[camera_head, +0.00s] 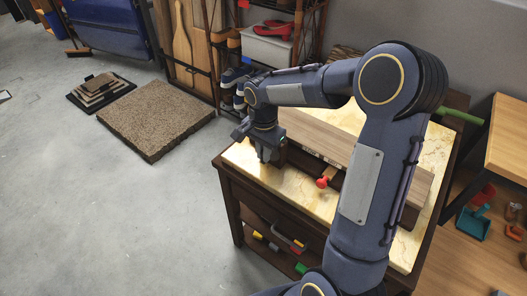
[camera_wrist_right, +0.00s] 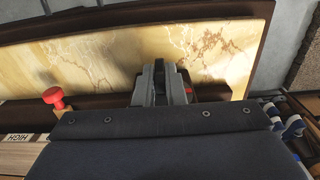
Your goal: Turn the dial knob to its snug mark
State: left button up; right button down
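My right gripper (camera_head: 268,152) points down at the left end of a wooden-topped unit (camera_head: 370,160) on the marble-topped table (camera_head: 300,195). In the right wrist view its two dark fingers (camera_wrist_right: 162,85) are close together over the unit's dark edge. I cannot tell whether they hold anything. No dial or snug mark can be made out; the gripper and arm may hide them. A red knob (camera_head: 322,182) stands at the unit's front edge, apart from the gripper. It also shows in the right wrist view (camera_wrist_right: 54,97). My left gripper is out of view.
A printed label reading "HIGH" (camera_wrist_right: 18,137) is on the wood near the red knob. The marble strip in front of the unit is mostly clear. Shelves with shoes and a bin (camera_head: 266,48) stand behind the table. Open floor lies to the left.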

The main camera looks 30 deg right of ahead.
jog(key=shift+w+r+g+p, duration=0.15)
jog(key=shift+g+p, duration=0.15)
jog(key=shift+p, duration=0.3)
jog(key=g+p, duration=0.1)
jog(key=p, duration=0.1)
jog(key=g+h+p, duration=0.1)
jog(key=p, duration=0.2)
jog(key=shift+w+a+g, duration=0.2)
jog(key=shift+w+g, duration=0.05)
jog(key=shift+g, duration=0.15)
jog(key=shift+w+g+h+p, duration=0.2)
jog(key=shift+g+h+p, duration=0.5)
jog(key=shift+g+p, duration=0.35)
jog(key=shift+f+g+h+p, duration=0.3)
jog(key=shift+g+p, duration=0.1)
jog(key=shift+g, duration=0.35)
jog(key=shift+w, duration=0.1)
jog(key=c, duration=1.5)
grip_release()
jog(key=shift+a+f, duration=0.1)
